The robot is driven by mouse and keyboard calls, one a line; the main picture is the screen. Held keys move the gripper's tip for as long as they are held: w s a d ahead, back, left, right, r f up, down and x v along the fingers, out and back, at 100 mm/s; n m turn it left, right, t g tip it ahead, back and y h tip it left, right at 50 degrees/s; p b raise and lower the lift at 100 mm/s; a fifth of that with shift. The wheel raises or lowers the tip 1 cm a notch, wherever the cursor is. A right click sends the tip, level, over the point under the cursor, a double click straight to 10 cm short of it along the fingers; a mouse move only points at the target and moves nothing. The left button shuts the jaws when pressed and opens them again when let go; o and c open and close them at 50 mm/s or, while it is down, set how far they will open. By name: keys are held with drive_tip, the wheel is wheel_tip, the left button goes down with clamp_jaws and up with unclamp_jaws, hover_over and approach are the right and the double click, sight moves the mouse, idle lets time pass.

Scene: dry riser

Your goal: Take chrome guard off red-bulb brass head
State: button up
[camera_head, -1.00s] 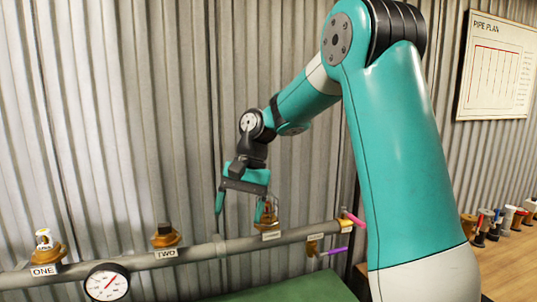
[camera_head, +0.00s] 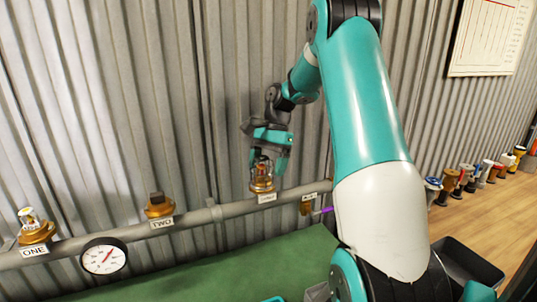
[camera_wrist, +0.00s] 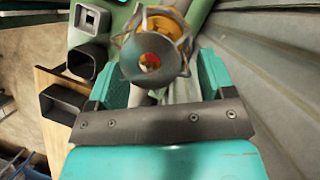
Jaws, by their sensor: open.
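The brass head (camera_head: 262,187) stands upright on the grey pipe, third from the left, with a cage-like guard (camera_head: 261,170) over it. In the wrist view the guard (camera_wrist: 184,46) is a ring of metal spokes around a red centre (camera_wrist: 150,62), with brass behind it. My gripper (camera_head: 267,161) is open and pointing down, its teal fingers on either side of the guard's top. In the wrist view the guard lies between and beyond the fingers. I cannot tell whether either finger touches it.
A corrugated wall stands close behind. A wooden bench (camera_head: 490,215) at right holds several heads. A dark bin (camera_head: 470,262) is at lower right.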

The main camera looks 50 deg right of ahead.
sight(262, 158)
drive_tip(key=shift+a+f, duration=0.2)
drive_tip(key=c, duration=0.8)
drive_tip(key=o, duration=0.3)
drive_tip(key=shift+c, duration=1.3)
drive_tip(key=shift+r, duration=0.15)
drive_tip(key=shift+r+p, duration=0.5)
drive_tip(key=shift+p, duration=0.25)
drive_tip(key=shift+r+p, duration=3.65)
drive_tip(key=shift+p, duration=0.6)
